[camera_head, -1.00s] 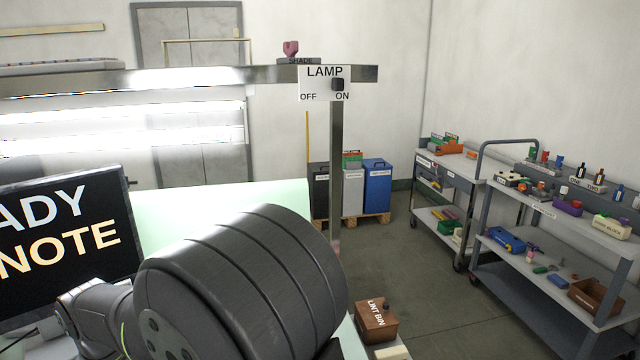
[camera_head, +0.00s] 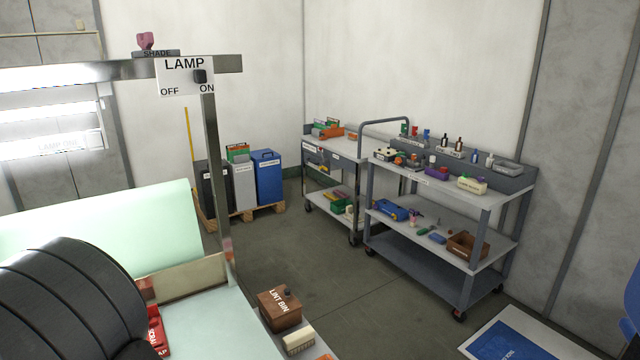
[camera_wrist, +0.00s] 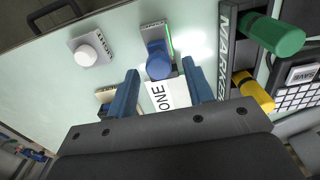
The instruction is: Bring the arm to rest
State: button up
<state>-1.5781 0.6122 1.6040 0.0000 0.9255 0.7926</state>
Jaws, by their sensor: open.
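My gripper (camera_wrist: 160,90) shows in the wrist view with its two blue fingers apart. It is open, with nothing held between the fingers. Beyond and between the fingertips is a blue round knob or cap (camera_wrist: 159,63) on a small grey block. A white card reading "ONE" (camera_wrist: 160,97) lies between the fingers, partly hidden by the gripper body. In the head view only a large dark rounded part of my arm shows at lower left; the gripper itself is out of that view.
The wrist view shows a white knob (camera_wrist: 90,53) and a marker rack (camera_wrist: 228,50) with green and yellow markers. In the head view stand a lamp switch sign (camera_head: 185,77) on a post, a lint bin (camera_head: 280,308), a blue bin (camera_head: 264,178) and a loaded cart (camera_head: 445,263). Open floor lies between.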

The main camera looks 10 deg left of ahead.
jog(key=shift+r, duration=0.15)
notch_tip(320, 180, up, 17)
notch_tip(320, 180, down, 18)
jog(key=shift+r, duration=0.2)
jog(key=s+d, duration=0.2)
jog(key=shift+s+d+r, duration=0.2)
jog(key=shift+s+d, duration=0.1)
notch_tip(320, 180, up, 22)
jog(key=a, duration=0.1)
notch_tip(320, 180, down, 6)
jog(key=w, duration=0.1)
jog(key=shift+a, duration=0.15)
